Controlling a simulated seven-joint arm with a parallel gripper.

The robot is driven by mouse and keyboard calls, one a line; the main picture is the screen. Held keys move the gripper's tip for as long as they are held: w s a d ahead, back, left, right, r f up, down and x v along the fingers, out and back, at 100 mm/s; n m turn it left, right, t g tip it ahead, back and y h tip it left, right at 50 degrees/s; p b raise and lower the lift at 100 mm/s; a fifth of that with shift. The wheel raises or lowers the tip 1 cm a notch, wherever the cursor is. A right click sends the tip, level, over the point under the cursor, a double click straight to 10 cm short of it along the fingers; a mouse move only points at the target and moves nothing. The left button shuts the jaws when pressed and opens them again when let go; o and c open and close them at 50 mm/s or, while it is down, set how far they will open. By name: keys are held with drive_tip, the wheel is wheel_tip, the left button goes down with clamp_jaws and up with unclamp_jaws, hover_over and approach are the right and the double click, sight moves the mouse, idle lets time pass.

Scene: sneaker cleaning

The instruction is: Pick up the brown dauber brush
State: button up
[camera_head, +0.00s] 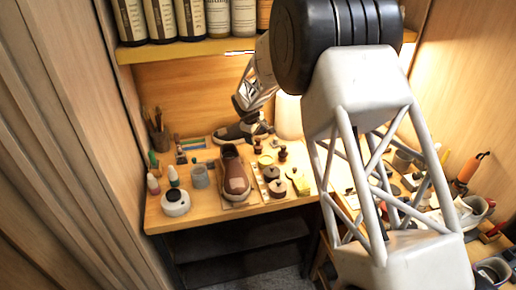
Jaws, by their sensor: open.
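Small dark-brown knobbed pieces that look like dauber brushes stand upright on the wooden bench: one (282,154) right of the yellow tin, another (257,146) behind that tin. They are too small to tell which is the brown dauber brush. My gripper (250,124) is at the end of the arm, toward the back of the bench, behind and left of these pieces. It looks open and empty, apart from them. Its fingertips are small and blend with a dark shoe (227,135) behind.
A brown sneaker (233,174) stands mid-bench. Round dark tins (271,173), a yellow tin (266,160) and a yellow sponge-like block (301,183) are close right. A white round container (175,203) is front left. A bottle shelf (185,49) hangs above. My arm hides much of the right.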

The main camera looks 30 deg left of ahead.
sight(257, 141)
drive_tip(key=shift+x, duration=1.2)
drive_tip(key=shift+x, duration=2.6)
drive_tip(key=c, duration=1)
